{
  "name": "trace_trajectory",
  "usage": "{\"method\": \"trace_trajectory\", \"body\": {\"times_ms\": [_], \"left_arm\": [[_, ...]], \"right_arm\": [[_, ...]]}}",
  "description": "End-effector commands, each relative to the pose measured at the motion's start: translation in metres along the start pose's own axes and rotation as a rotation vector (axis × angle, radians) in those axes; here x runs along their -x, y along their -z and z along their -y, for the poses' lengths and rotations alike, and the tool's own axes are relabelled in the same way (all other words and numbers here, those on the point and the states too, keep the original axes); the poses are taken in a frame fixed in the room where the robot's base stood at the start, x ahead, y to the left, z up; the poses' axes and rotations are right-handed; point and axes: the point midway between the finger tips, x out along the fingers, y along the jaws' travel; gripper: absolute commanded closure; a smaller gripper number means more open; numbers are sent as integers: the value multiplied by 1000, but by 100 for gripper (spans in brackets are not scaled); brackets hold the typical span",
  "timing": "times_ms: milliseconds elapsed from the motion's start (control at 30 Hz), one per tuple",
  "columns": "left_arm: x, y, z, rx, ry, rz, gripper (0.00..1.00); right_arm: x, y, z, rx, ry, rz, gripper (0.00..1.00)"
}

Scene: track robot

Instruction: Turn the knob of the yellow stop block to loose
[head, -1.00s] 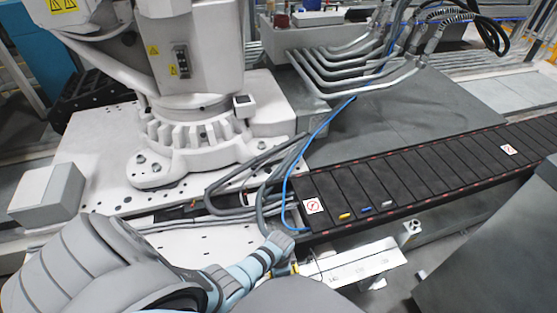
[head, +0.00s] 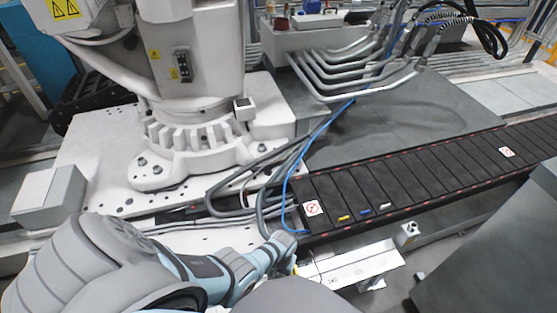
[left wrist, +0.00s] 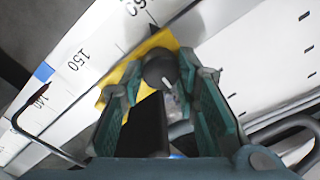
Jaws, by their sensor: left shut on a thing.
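The yellow stop block (left wrist: 155,43) sits against a white scale rail (left wrist: 88,50), between the 150 and 160 marks, in the left wrist view. Its dark round knob (left wrist: 157,69) carries a short white line, slightly tilted. My left gripper (left wrist: 161,82) is shut on the knob, with one finger on each side of it. In the head view my left gripper (head: 288,258) reaches down to the rail's left end, and only a sliver of the yellow block shows beside it. My right gripper is not in view.
A black track cover (head: 430,172) with small coloured pieces runs behind the rail. A blue cable (head: 286,190) and grey hoses (head: 235,212) lie close behind my left gripper. A white robot base (head: 185,145) stands at the back left. A blue mark (left wrist: 43,72) is on the scale.

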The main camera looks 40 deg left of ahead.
Motion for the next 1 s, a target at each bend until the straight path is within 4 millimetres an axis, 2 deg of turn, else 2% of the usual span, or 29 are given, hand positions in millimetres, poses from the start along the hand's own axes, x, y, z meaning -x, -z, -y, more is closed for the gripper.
{"method": "trace_trajectory", "body": {"times_ms": [500,700,1000], "left_arm": [[-1,-2,1,434,0,27,99],[-1,-2,1,531,0,31,99],[-1,-2,1,587,1,33,99]], "right_arm": [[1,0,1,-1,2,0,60],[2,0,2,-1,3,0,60],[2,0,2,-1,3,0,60]]}}
